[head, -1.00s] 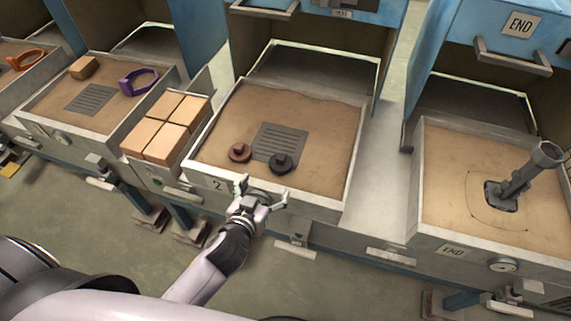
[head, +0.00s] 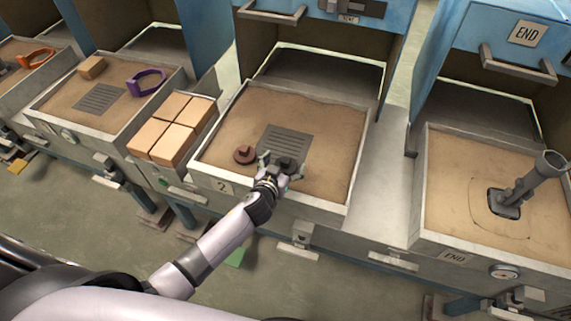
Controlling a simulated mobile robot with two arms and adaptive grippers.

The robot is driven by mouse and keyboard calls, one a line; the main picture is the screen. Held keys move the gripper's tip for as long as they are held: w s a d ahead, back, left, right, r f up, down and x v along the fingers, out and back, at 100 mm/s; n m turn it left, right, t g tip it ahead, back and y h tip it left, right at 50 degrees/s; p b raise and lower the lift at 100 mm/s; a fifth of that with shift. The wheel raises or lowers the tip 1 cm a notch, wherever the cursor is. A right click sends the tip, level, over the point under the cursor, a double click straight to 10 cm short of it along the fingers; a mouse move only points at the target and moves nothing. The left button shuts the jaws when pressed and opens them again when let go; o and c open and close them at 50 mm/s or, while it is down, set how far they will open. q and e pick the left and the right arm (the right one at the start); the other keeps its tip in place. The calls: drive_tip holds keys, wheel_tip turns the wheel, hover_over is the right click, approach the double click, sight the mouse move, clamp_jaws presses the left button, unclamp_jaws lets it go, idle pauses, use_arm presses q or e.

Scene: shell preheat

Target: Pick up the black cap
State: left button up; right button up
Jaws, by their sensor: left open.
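The black cap (head: 286,162) sits on the sand in the middle tray marked 2, by the lower edge of the grey grate. My left gripper (head: 281,162) is open and reaches over the tray's front wall, with its fingers around or just above the cap. The hand hides part of the cap, and I cannot tell whether the fingers touch it. My right gripper is not in view.
A dark red cap (head: 244,155) lies just left of my gripper. The grate (head: 288,138) is behind it. The middle tray's front wall (head: 318,210) runs under my arm. Tan blocks (head: 172,130) stand at the left. The right tray holds a grey tube (head: 535,178).

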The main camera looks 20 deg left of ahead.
use_arm(q)
drive_tip(key=shift+w+f, duration=0.35)
drive_tip(key=shift+w, duration=0.3)
drive_tip(key=shift+c, duration=0.2)
drive_tip(key=c, duration=1.2)
drive_tip(key=shift+d, duration=0.1)
drive_tip(key=shift+c, duration=0.3)
drive_tip(key=shift+r, duration=0.15)
